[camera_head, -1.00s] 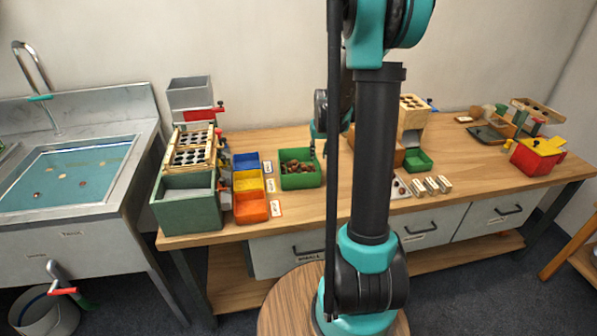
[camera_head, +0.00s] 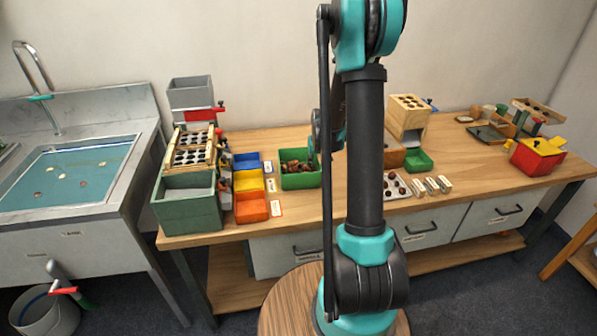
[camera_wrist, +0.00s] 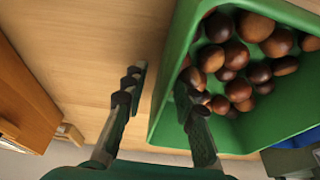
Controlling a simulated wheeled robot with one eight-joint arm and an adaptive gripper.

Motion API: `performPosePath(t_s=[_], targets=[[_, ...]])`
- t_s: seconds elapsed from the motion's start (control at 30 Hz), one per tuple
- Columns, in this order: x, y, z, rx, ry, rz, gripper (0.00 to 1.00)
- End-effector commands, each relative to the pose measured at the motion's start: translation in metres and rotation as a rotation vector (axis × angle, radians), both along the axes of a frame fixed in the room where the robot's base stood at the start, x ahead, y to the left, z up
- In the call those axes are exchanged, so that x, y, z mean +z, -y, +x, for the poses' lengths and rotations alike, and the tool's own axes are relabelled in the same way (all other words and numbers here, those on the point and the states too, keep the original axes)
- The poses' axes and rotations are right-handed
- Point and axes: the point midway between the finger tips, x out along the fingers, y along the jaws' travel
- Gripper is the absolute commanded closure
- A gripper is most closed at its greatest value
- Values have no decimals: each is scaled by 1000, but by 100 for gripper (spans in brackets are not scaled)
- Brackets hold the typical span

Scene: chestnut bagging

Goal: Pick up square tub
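A square green tub (camera_head: 301,182) holding several brown chestnuts stands on the workbench, left of my arm in the head view. In the wrist view the tub (camera_wrist: 262,128) fills the right side. My gripper (camera_wrist: 161,82) is open with its fingers on either side of the tub's near wall. One finger is outside over the wood and the other is inside beside the chestnuts. Whether either finger touches the wall cannot be told. In the head view my gripper is small at the tub's right end and partly hidden.
Blue, yellow and orange bins (camera_head: 251,207) stand left of the tub. A green box with a holed rack (camera_head: 190,150) is farther left. A tray with chestnuts (camera_head: 397,186), a wooden dispenser (camera_head: 407,115) and a small green tray (camera_head: 418,161) are to the right.

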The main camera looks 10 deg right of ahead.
Motion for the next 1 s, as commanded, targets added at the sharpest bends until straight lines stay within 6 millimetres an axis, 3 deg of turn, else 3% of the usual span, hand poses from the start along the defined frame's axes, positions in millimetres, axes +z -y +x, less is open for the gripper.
performPosePath(t_s=[0.07,0.3,1.0], targets=[[0,0,0,0,0,0,72],[0,0,0,0,0,0,100],[2,0,0,0,0,0,100]])
